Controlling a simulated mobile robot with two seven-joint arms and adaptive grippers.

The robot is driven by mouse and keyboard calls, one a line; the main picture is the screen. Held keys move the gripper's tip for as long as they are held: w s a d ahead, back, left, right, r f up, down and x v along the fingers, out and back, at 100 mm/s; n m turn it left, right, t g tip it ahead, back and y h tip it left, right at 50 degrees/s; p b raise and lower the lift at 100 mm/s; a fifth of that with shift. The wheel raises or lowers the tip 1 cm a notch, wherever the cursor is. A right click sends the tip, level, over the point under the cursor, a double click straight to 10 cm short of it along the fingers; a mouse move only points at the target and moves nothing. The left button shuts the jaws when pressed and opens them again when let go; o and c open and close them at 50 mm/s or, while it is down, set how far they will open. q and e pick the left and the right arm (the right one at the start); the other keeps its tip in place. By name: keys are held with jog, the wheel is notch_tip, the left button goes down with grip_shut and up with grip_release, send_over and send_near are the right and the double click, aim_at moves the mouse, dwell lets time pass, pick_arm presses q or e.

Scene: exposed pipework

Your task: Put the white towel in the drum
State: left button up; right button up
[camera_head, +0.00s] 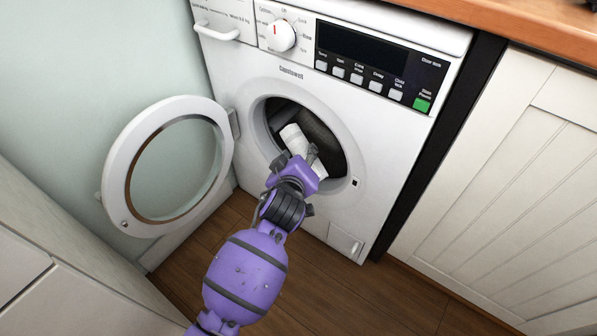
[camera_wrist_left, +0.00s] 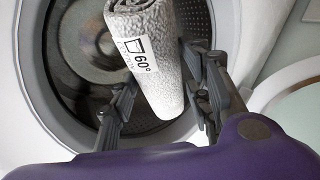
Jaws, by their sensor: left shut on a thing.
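The white towel (camera_wrist_left: 150,50) is a rolled, textured bundle with a 60° label. My left gripper (camera_wrist_left: 160,92) is shut on it, with one finger on each side. In the head view the towel (camera_head: 296,139) shows at the mouth of the drum (camera_head: 318,133), with my left gripper (camera_head: 301,161) at the front opening. The drum's perforated metal inside also shows behind the towel in the left wrist view (camera_wrist_left: 75,45). The gripper hides part of the towel, so I cannot tell how deep it reaches. My right gripper is in neither view.
The washing machine (camera_head: 221,75) has its round door (camera_head: 116,158) swung open to the left, clear of my arm. A white cabinet (camera_head: 510,170) stands to the right under a wooden counter (camera_head: 540,25). The wooden floor (camera_head: 330,290) in front is clear.

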pick_arm(q)
jog(key=w+d+b, duration=0.3)
jog(key=w+b, duration=0.4)
jog(key=w, duration=1)
jog(key=shift+w, duration=0.15)
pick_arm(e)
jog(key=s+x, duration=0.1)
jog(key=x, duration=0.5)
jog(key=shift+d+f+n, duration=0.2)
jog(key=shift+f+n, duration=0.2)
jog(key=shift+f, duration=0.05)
pick_arm(q)
jog(key=o, duration=1.1)
jog(key=shift+c, duration=0.2)
jog(key=o, duration=0.5)
jog(key=shift+c, duration=0.2)
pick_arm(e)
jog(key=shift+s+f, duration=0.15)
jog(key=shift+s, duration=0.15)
pick_arm(q)
jog(key=shift+f, duration=0.1)
